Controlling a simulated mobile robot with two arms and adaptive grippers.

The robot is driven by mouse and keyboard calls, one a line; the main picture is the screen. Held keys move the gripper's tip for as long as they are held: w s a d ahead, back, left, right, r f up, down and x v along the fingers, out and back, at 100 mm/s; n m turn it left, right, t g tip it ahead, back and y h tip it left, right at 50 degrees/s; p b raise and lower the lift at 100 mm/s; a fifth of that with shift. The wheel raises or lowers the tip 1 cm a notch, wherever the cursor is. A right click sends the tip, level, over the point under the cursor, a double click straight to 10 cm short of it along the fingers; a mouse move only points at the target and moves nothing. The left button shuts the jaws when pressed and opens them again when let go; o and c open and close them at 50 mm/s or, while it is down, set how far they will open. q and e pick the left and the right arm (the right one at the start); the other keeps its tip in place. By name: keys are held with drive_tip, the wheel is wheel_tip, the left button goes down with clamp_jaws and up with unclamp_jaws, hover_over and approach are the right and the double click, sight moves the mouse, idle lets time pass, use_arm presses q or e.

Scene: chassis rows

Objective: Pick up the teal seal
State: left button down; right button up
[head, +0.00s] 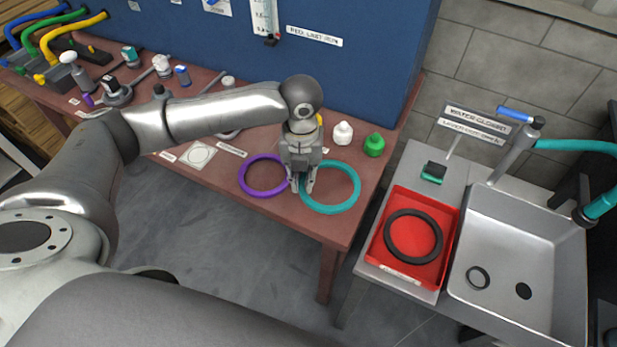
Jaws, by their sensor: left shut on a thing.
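The teal seal (356,192) is a large thin ring near the front right of the reddish-brown table (335,228). My left gripper (303,188) comes down over its left edge and is shut on that side of the ring. The fingers hide a short piece of the ring. I cannot tell whether the ring still touches the table. A purple ring (243,178) lies just left of the gripper, close to the fingers. My right gripper is not in view.
White and green bottles (374,145) stand behind the teal seal, before a blue panel (385,40). At right, a red tray (375,248) holds a black ring (388,237) beside a steel sink (500,240). Fittings crowd the table's far left.

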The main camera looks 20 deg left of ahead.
use_arm(q)
drive_tip(key=s+r, duration=0.5)
drive_tip(key=s, duration=0.4)
drive_tip(key=shift+s+d+b, duration=0.3)
drive_tip(key=shift+d+b, duration=0.05)
drive_tip(key=shift+b, duration=0.1)
drive_tip(key=shift+f, duration=0.1)
